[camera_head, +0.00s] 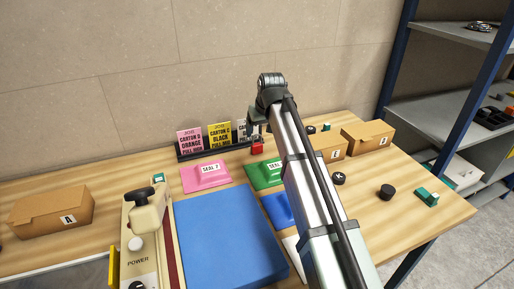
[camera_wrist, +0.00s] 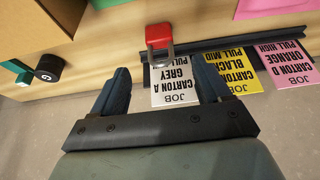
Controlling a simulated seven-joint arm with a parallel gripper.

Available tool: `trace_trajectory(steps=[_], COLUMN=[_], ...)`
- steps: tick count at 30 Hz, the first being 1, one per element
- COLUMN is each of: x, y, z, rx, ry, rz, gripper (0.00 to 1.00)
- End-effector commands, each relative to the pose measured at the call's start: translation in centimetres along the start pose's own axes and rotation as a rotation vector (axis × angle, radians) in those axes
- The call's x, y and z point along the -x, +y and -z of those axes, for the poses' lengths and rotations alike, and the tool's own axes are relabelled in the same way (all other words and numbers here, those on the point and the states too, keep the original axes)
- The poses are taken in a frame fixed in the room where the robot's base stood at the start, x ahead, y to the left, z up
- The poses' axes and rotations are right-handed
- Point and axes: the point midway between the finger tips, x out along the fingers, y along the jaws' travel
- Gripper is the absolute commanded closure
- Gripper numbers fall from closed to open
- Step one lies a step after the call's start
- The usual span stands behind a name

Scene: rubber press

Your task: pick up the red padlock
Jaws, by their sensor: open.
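The red padlock (camera_head: 257,147) stands on the wooden table at the right end of the dark card rail, in the head view. In the wrist view the padlock (camera_wrist: 159,35) shows its red body with the grey shackle toward my gripper. My gripper (camera_wrist: 162,72) is open, its two dark fingers on either side of the padlock's line, with the padlock just beyond the fingertips. In the head view my gripper (camera_head: 254,131) is mostly hidden behind my arm and lies close above the padlock.
The job cards (camera_head: 219,136) stand in the rail (camera_head: 205,152) against the wall side. Cardboard boxes (camera_head: 367,138) stand at right. A black knob-like weight (camera_wrist: 49,67) shows at left in the wrist view.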

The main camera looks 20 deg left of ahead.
Motion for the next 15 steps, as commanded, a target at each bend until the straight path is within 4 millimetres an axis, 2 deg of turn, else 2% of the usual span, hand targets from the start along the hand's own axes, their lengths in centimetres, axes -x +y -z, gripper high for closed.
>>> trace_trajectory(steps=[3, 7, 15], x=[-2.1, -3.8, -5.0], y=[0.0, 0.0, 0.0], z=[0.0, 0.0, 0.0], rx=[0.000, 0.000, 0.000], ry=[-0.002, -0.001, 0.002], rz=[0.001, 0.001, 0.000], gripper=[0.23, 0.23, 0.23])
